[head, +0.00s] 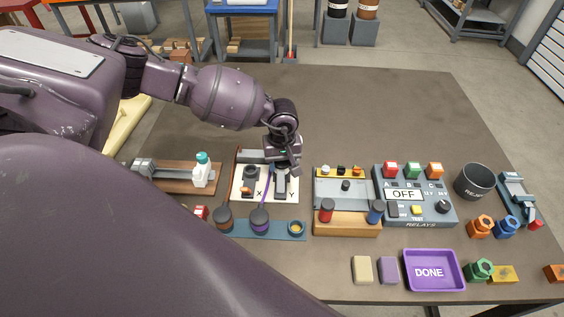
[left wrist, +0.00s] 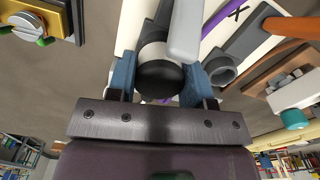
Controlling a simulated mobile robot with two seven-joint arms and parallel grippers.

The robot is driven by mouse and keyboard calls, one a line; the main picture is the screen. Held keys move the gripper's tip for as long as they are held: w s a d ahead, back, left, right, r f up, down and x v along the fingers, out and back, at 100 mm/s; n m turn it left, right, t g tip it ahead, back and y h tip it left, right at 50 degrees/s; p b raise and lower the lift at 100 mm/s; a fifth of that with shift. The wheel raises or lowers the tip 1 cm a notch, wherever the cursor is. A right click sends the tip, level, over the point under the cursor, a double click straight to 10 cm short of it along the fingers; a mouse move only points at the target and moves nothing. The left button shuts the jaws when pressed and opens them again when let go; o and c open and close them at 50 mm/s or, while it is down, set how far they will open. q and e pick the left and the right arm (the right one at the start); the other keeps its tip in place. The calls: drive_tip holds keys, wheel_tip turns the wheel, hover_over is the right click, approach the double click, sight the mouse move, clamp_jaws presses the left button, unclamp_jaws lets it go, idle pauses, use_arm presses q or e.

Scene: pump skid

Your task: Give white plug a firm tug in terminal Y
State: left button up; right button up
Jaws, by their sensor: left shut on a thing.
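The terminal board (head: 247,195) is white with black letters X and Y and stands mid-table in the head view. My left gripper (head: 283,168) is over its Y side and largely hides that terminal. In the left wrist view, my left gripper's blue fingers (left wrist: 160,82) are closed on either side of the white plug (left wrist: 153,53), which shows a pale band and a black round end. A grey bar lies across part of it. Whether the plug is fully seated in terminal Y is hidden. A purple cable (head: 265,184) runs across the board between X and Y. My right gripper is out of view.
A relay box (head: 430,211) reading OFF and a fuse-like block (head: 347,225) stand right of the board. A white bottle (head: 201,174) stands on a wooden base at left. A blue strip (head: 284,237) with dark knobs lies in front. The table behind is clear.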

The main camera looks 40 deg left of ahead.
use_arm(q)
drive_tip(key=shift+c, duration=0.3)
drive_tip(key=shift+r, duration=0.1)
idle(0.5)
idle(0.8)
drive_tip(key=o, duration=1)
wheel_tip(320, 180, up, 11)
drive_tip(key=shift+f, duration=0.2)
